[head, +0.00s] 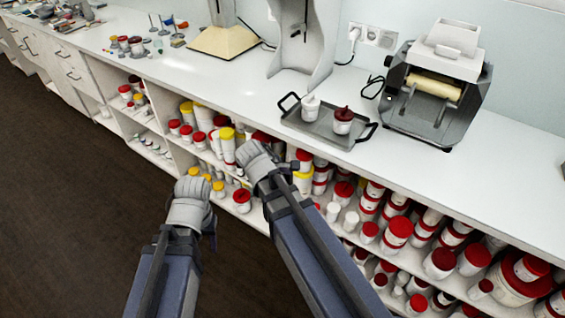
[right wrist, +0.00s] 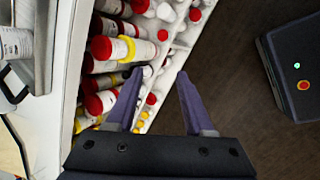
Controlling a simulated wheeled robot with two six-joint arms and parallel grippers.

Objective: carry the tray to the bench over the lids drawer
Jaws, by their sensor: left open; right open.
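The grey tray (head: 318,128) lies flat on the white bench top, with dark handles at its two ends. It carries a white-lidded tub (head: 310,107) and a red-lidded jar (head: 343,122). My right gripper (head: 253,152) is in front of the bench edge, left of the tray and apart from it. Its spread, empty fingers (right wrist: 160,82) show in the right wrist view. My left gripper (head: 190,187) is further left and lower, over the floor side, open and away from the tray. Drawers (head: 70,72) show at the far left; I cannot tell which holds lids.
A roller machine (head: 436,82) stands right of the tray, and a white stand (head: 303,48) behind it. Shelves below hold many red- and yellow-lidded jars (head: 398,232). Small pots (head: 136,45) and tools stand on the left bench. Bare bench top (head: 215,82) lies between.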

